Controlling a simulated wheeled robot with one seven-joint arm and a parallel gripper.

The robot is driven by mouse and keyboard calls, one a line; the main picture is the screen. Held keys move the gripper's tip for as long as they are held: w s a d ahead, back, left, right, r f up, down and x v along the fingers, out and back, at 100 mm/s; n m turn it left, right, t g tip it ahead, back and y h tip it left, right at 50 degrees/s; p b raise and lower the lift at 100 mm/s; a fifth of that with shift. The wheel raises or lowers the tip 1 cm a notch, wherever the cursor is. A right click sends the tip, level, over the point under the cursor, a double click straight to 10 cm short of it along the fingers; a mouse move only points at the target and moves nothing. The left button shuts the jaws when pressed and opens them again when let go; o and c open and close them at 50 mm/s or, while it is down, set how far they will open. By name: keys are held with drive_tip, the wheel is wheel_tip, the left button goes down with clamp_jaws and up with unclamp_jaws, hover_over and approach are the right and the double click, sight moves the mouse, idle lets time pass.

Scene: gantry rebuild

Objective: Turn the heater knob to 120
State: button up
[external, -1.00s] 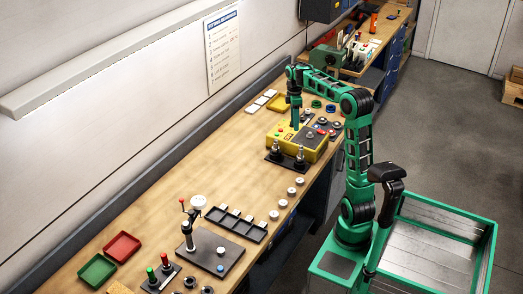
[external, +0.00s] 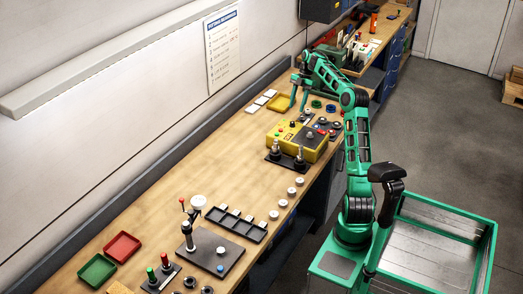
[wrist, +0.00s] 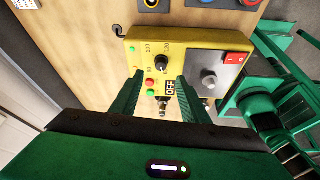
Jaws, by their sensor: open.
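The yellow heater box (external: 312,152) stands on the workbench. In the wrist view, the yellow box (wrist: 190,40) has a black round heater knob (wrist: 161,62) with small numbers around it, 100 and 120 among them. I cannot tell where the knob's mark points. A small display (wrist: 170,88) on the box appears to read OFF. My gripper (wrist: 160,79) is open and empty, its two fingers apart on either side of the lower panel, with the knob showing beyond and between the tips. In the external view, my gripper (external: 302,108) hangs near the box's far end, above the bench.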

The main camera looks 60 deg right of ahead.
sight(292, 122)
drive_tip(key=x, duration=0.8)
drive_tip(key=shift+f, duration=0.15)
drive_tip(key=shift+c, duration=0.2)
drive_tip(key=c, duration=1)
